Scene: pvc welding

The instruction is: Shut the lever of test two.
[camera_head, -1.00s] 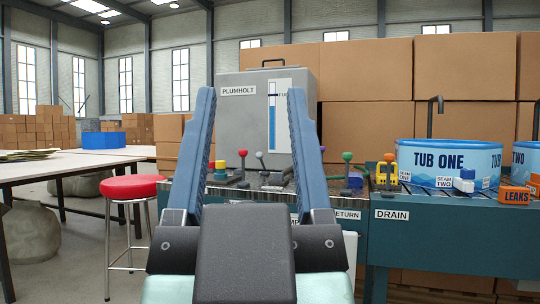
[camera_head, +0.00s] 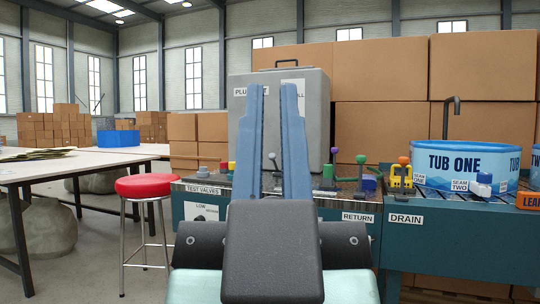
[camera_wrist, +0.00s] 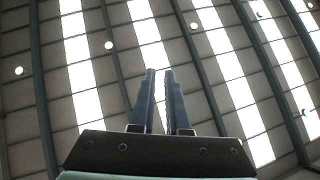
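A row of small levers stands on the bench to the right of the TEST VALVES label (camera_head: 203,190) in the head view. A lever with a pale grey knob (camera_head: 272,157) shows between my fingers. A purple-knobbed lever (camera_head: 334,151) and a green-knobbed lever (camera_head: 360,159) stand to the right. I cannot read which lever is test two, and my left finger hides part of the row. My gripper (camera_head: 273,88) points up in front of the bench, apart from the levers. Its fingers are close together with a narrow empty gap, also seen in the wrist view (camera_wrist: 160,73).
A grey PLUMHOLT tank (camera_head: 315,120) stands behind the levers. TUB ONE (camera_head: 465,165) and the DRAIN bench (camera_head: 450,235) are at right. A red stool (camera_head: 143,186) and white table (camera_head: 60,165) are at left. Stacked cartons (camera_head: 380,70) fill the back.

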